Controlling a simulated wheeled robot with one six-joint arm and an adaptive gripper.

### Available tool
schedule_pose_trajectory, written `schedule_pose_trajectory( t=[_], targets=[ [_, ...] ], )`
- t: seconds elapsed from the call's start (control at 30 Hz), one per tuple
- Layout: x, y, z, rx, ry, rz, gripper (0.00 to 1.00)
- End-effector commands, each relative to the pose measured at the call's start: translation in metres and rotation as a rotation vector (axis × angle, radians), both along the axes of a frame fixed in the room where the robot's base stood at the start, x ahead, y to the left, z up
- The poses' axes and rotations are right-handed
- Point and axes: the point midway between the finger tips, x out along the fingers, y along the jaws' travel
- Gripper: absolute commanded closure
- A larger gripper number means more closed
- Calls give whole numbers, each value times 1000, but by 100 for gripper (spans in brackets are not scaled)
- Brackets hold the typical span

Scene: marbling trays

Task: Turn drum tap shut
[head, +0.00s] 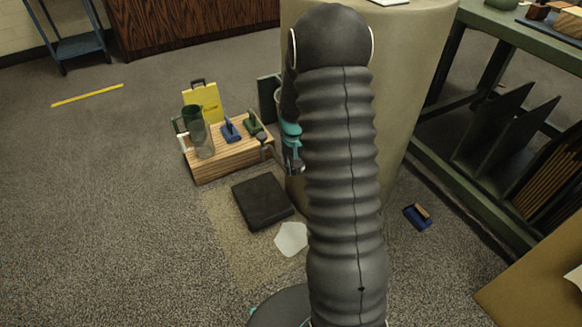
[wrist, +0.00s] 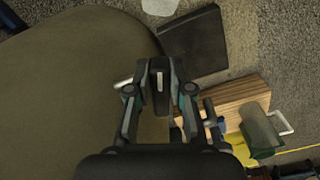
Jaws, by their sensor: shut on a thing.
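The drum (head: 415,70) is a large beige cylinder standing behind my arm in the head view. It fills the left of the wrist view (wrist: 60,80). My gripper (wrist: 160,78) is beside the drum's curved side, its fingers closed around a small pale piece that looks like the drum tap's handle. A short metal rod (wrist: 123,83) shows beyond the left finger, towards the drum. In the head view my gripper (head: 293,165) is low by the drum's left side, partly behind my arm, and the tap is hidden there. The tap's exact angle cannot be told.
A wooden block (head: 222,165) with a green glass, a yellow card and small blue and green tools stands close left of my gripper. A dark slab (head: 262,201) and white sheet (head: 291,238) lie in front. A green rack (head: 455,165) stands right.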

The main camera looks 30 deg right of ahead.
Motion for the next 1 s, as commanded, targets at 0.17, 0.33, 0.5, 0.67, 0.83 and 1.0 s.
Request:
schedule_pose_trajectory(
  t=[0.17, 0.33, 0.5, 0.67, 0.83, 1.0],
  targets=[
    [-1, -3, -1, 0, 0, 144, 100],
    [-1, -6, 0, 0, 0, 257, 100],
    [-1, -7, 0, 0, 0, 335, 100],
    [-1, -8, 0, 0, 0, 377, 100],
    [-1, -9, 0, 0, 0, 396, 100],
    [-1, -9, 0, 0, 0, 398, 100]
  ],
)
